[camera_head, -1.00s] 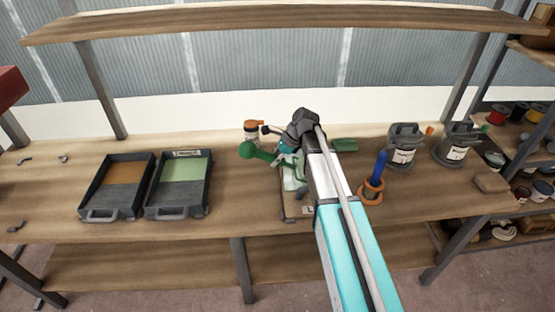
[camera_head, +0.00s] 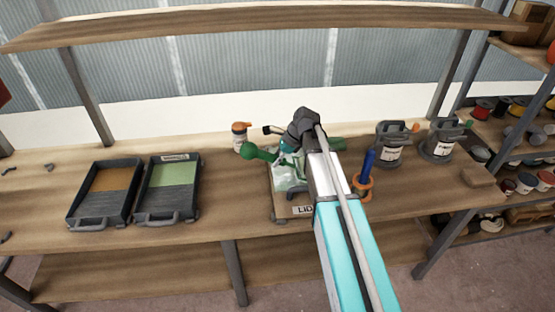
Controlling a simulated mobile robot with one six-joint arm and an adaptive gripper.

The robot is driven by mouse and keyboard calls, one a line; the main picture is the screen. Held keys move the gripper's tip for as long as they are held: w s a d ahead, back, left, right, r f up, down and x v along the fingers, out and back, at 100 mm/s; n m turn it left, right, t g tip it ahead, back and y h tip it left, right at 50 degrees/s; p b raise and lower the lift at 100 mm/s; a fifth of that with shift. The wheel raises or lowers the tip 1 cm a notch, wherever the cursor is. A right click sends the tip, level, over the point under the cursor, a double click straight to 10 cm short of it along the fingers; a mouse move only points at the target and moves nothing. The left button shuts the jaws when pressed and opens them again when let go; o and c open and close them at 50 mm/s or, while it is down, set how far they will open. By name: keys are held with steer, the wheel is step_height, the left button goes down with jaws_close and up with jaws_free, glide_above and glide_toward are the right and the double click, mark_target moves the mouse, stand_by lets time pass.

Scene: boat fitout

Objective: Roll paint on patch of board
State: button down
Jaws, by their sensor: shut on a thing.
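A flat board (camera_head: 282,213) with a label reading "LID" lies on the bench, partly hidden by my arm. Pale green and white areas show on its surface. My gripper (camera_head: 287,149) is over the far part of the board, shut on a paint roller with a green handle (camera_head: 260,153). The handle's round end points left. The roller's lower part is hard to make out against the board, so I cannot tell whether it touches. A tray with light green paint (camera_head: 172,174) and a tray with orange-brown paint (camera_head: 110,180) stand to the left.
The wooden bench (camera_head: 225,210) is clear between the trays and the board. A white jar with an orange lid (camera_head: 240,138) stands behind the handle. A blue-handled tool in an orange holder (camera_head: 367,170) and two grey cans (camera_head: 392,148) stand right. A shelf (camera_head: 260,28) hangs above.

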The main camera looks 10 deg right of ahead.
mark_target(286, 160)
steer(key=shift+d, duration=0.1)
steer(key=shift+d+f, duration=0.15)
steer(key=shift+d, duration=1.85)
steer(key=shift+a, duration=0.1)
steer(key=shift+a, duration=2.05)
steer(key=shift+a, duration=0.1)
steer(key=shift+a, duration=1.95)
step_height(286, 160, up, 8)
steer(key=p, duration=0.7)
steer(key=shift+p, duration=0.35)
